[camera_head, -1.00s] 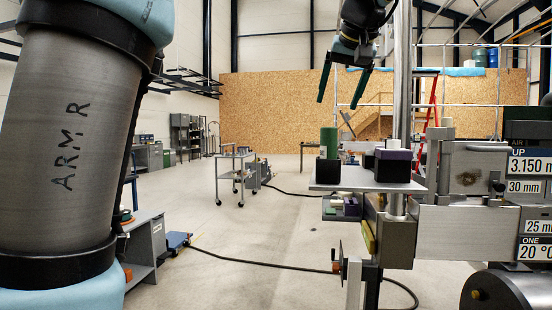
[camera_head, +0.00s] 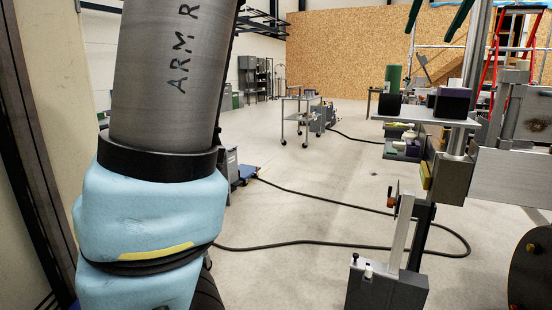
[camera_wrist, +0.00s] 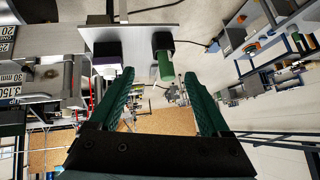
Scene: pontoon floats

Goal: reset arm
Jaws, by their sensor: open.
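My gripper (camera_wrist: 162,95) is open and empty in the wrist view, its two green fingers spread apart. In the head view only the fingertips (camera_head: 437,17) show at the top edge, above the small shelf (camera_head: 425,116). A green cylinder (camera_head: 393,78) stands in a dark block on that shelf, at its left. A dark block with a purple top (camera_head: 452,102) sits at the shelf's right. In the wrist view the green cylinder (camera_wrist: 165,66) appears upside down between and beyond the fingers, apart from them. My arm link marked ARM R fills the left of the head view.
A metal post (camera_head: 474,70) rises behind the shelf. A lower shelf (camera_head: 402,150) holds small parts. A dark cable (camera_head: 330,243) runs across the floor. A wheeled cart (camera_head: 298,118) stands farther back. Open floor lies between.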

